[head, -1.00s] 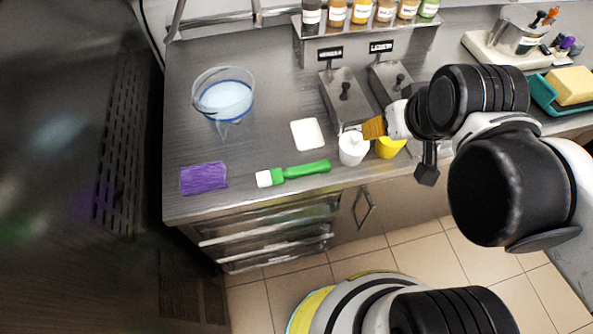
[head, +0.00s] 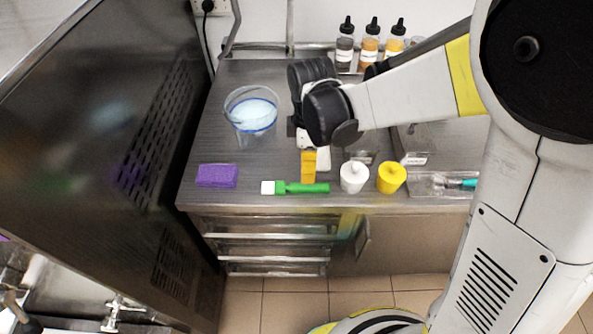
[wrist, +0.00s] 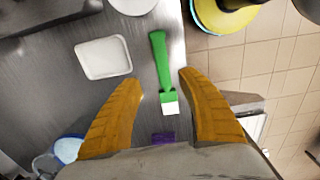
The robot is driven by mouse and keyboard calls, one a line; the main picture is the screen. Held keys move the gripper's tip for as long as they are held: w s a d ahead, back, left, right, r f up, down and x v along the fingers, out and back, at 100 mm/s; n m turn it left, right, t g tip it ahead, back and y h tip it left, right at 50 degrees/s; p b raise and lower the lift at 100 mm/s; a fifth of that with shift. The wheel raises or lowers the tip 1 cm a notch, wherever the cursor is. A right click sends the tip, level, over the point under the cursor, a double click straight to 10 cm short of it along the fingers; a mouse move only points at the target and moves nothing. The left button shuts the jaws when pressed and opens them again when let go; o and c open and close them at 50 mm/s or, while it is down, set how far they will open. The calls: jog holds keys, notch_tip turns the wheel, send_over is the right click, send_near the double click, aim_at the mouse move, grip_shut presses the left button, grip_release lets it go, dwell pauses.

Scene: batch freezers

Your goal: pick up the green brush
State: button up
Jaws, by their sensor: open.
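The green brush (head: 302,188) lies flat near the front edge of the steel counter, its white bristle end to the left in the head view. My gripper (head: 308,166) has orange fingers and hangs over the counter just behind the brush handle. In the wrist view the brush (wrist: 163,70) lies between the two spread fingers of my gripper (wrist: 161,83), bristle end nearest the gripper. The fingers are open and empty; the brush seems to lie below them on the counter.
A purple sponge (head: 217,176) and a clear jug (head: 252,113) are to the left. A white cup (head: 354,177) and a yellow cup (head: 391,177) stand just right of the handle. A white square dish (wrist: 103,58) lies beside the brush. Bottles (head: 369,45) stand at the back.

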aim_at(307, 186)
notch_tip(307, 186, down, 3)
jog(key=shift+r+b, duration=0.1)
jog(key=shift+b, duration=0.2)
jog(key=shift+s+f+b, duration=0.2)
jog(key=shift+f+b, duration=1)
jog(key=shift+f, duration=1.55)
jog(key=shift+d+r, duration=0.1)
grip_shut()
